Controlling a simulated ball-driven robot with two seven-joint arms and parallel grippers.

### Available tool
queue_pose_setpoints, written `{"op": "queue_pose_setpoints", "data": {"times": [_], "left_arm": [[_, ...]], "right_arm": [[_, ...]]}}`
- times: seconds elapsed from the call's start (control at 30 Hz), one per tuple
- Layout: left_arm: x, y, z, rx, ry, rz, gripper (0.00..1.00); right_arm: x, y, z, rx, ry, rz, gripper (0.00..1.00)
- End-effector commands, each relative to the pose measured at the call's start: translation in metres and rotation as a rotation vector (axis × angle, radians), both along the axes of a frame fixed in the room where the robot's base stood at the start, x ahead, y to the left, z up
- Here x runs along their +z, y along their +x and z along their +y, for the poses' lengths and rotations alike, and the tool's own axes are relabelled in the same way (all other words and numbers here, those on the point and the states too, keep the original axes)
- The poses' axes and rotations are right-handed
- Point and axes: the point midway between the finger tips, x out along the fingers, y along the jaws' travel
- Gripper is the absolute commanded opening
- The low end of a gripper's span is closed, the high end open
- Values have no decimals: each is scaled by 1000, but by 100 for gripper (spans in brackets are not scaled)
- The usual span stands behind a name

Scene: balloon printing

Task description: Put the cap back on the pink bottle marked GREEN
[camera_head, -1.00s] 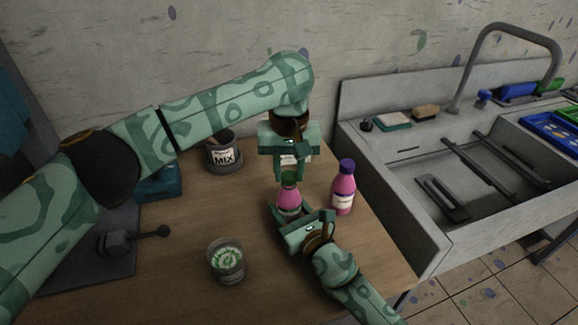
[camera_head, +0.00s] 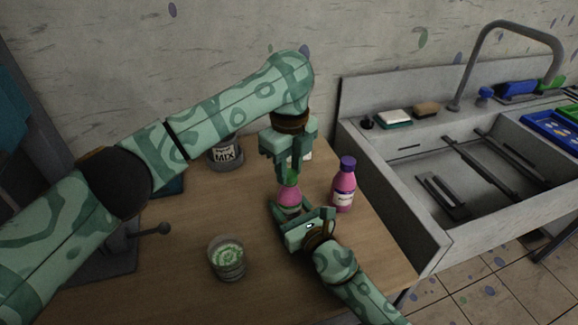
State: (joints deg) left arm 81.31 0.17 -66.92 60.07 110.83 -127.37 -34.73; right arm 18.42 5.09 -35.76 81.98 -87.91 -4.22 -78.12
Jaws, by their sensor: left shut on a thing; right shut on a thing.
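The pink bottle (camera_head: 289,196) stands upright on the wooden table, with a green cap (camera_head: 291,176) at its top. My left gripper (camera_head: 289,172) points down from above and is shut on the green cap, which sits at the bottle's neck. I cannot tell how firmly the cap is seated. My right gripper (camera_head: 288,214) is low at the bottle's near side and is shut on its body. The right gripper hides the bottle's lower part and label.
A second pink bottle (camera_head: 343,188) with a purple cap stands just to the right. A glass with green liquid (camera_head: 227,258) stands front left. A MIX jar (camera_head: 226,155) is behind. The sink (camera_head: 440,240) borders the table on the right.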

Motion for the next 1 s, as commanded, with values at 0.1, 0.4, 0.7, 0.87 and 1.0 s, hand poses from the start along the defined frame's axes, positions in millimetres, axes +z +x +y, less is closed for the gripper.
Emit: {"op": "queue_pose_setpoints", "data": {"times": [0.1,0.4,0.7,0.87,1.0], "left_arm": [[0,1,0,-367,1,-1,8],[-1,1,-1,-1347,0,-1,8],[-1,0,-2,-2230,0,0,8],[-1,0,-2,-2322,1,2,8],[-1,0,-2,-2320,0,1,51]], "right_arm": [[-1,-1,0,1,-1,2,0],[-1,-1,0,2,-2,1,0],[-1,-1,1,2,-2,2,0],[-1,-1,1,2,-2,2,0],[-1,-1,1,2,-2,2,0]]}}
